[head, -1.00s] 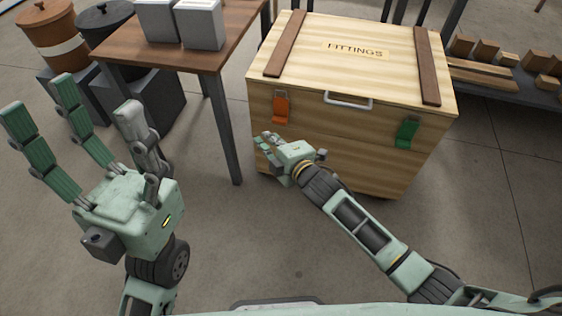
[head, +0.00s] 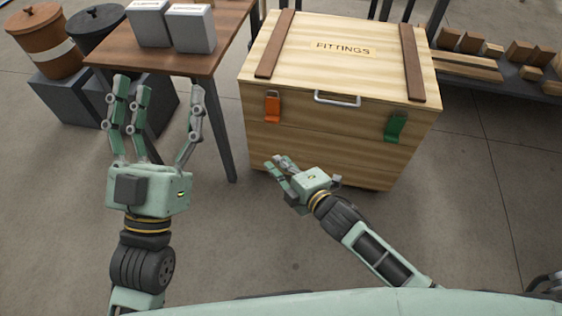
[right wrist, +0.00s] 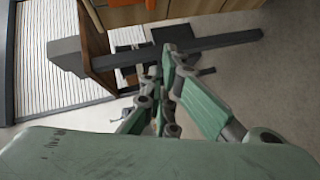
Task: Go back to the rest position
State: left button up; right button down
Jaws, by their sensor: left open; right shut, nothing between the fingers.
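My left gripper (head: 157,110) is open and empty, its fingers pointing up the picture in front of the wooden table. My right gripper (head: 279,163) is shut and empty, in front of the lower front face of the wooden crate. Its closed fingers also show in the right wrist view (right wrist: 168,75). The wooden crate (head: 290,150) has a closed lid marked FITTINGS, an orange latch (head: 272,107) at the left, a green latch (head: 396,127) at the right and a grey handle (head: 338,98) between them.
A brown table (head: 120,54) with two grey boxes (head: 188,30) stands left of the crate. Lidded bins (head: 45,45) on dark blocks are at the far left. A low shelf (head: 500,75) with wooden blocks is at the right. Floor (head: 460,220) is clear at right front.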

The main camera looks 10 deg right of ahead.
pick_arm(q)
jog(key=shift+w+f, duration=0.2)
jog(key=shift+f, duration=0.1)
dwell(0.4)
